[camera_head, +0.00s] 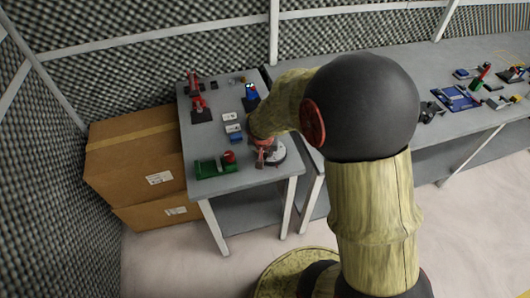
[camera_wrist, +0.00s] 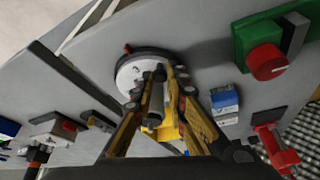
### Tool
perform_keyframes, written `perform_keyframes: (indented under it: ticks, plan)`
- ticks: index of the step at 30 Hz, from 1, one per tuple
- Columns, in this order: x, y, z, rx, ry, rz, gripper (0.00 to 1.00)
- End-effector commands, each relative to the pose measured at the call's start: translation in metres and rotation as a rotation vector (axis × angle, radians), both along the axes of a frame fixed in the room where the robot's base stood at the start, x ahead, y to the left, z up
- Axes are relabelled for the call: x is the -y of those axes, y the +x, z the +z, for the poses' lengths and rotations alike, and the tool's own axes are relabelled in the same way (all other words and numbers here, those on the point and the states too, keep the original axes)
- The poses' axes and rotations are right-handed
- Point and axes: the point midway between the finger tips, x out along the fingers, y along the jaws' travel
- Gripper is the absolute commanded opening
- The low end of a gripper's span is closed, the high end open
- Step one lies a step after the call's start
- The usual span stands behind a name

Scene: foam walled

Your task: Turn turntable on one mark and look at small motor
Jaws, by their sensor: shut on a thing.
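The turntable (camera_wrist: 130,72) is a pale round disc with a dark rim and a small red piece at its edge. In the head view the turntable (camera_head: 280,157) sits near the front right corner of the small grey table, partly hidden by my gripper (camera_head: 264,153). In the wrist view my gripper (camera_wrist: 162,76) reaches over the disc, its fingers closed around a dark grey cylinder (camera_wrist: 155,103). A yellow part shows beside the cylinder, between the fingers. I cannot tell whether the cylinder is the small motor or a part of the turntable.
A green box with a red knob (camera_head: 229,157) stands at the table's front left. Small blue and white boxes (camera_head: 234,128) stand close to the turntable. A red stand (camera_head: 198,104) is farther back. Cardboard boxes (camera_head: 135,150) are left; a second bench (camera_head: 480,75) is right.

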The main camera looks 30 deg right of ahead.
Motion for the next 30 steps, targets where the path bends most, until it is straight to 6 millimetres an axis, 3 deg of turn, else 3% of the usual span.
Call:
perform_keyframes:
  ticks: [11,30]
  plan:
    - [0.004,-0.006,0.005,-0.003,0.002,0.097,0.0]
    - [0.017,-0.018,0.007,-0.004,0.003,0.415,0.0]
